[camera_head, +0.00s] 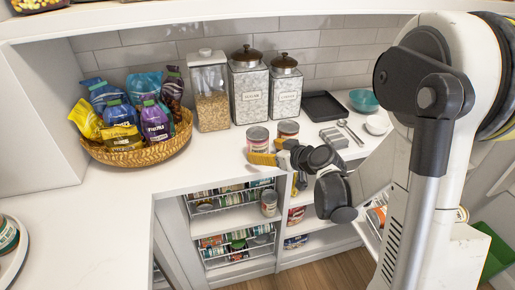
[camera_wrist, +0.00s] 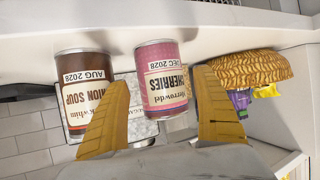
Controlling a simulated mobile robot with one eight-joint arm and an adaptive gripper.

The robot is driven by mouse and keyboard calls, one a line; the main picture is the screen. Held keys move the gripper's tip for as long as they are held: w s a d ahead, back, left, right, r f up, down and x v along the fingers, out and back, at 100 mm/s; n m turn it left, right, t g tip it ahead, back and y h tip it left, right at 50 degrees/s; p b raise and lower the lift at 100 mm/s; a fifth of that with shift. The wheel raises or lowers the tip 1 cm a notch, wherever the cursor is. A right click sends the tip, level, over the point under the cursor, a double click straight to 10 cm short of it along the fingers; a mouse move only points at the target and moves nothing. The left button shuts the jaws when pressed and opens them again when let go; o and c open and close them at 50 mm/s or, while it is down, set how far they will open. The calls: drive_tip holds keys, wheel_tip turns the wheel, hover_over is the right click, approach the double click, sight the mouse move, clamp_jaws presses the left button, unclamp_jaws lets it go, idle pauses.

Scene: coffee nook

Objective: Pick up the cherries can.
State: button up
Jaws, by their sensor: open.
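The cherries can (camera_head: 258,138), with a pink label, stands upright on the white counter near its front edge. In the wrist view, which looks upside down, the cherries can (camera_wrist: 163,90) shows between my two yellow fingers, its label reading "CHERRIES". My gripper (camera_head: 270,152) is open and low at the counter edge, at the front of the can, and hides its lower part in the head view. The wrist view also shows my gripper (camera_wrist: 160,80) with a finger on either side of the can. I cannot tell whether either finger touches it.
An onion soup can (camera_head: 289,128) stands close beside the cherries can; it also shows in the wrist view (camera_wrist: 84,80). Canisters (camera_head: 249,90) stand behind, a wicker basket (camera_head: 145,157) of bags to the left, a grey block (camera_head: 334,137) to the right. Open shelves (camera_head: 232,222) lie below.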

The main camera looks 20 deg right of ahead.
sight(257, 132)
drive_tip(key=b+x, duration=0.1)
drive_tip(key=x, duration=0.3)
drive_tip(key=shift+w+a+f+b, duration=0.1)
drive_tip(key=shift+w+f+b, duration=0.05)
drive_tip(key=shift+w+b, duration=0.15)
drive_tip(key=shift+s, duration=0.1)
drive_tip(key=shift+c, duration=0.3)
drive_tip(key=c, duration=1.1)
drive_tip(key=shift+c, duration=0.2)
wheel_tip(257, 132, up, 10)
drive_tip(key=p, duration=0.4)
drive_tip(key=shift+p, duration=0.3)
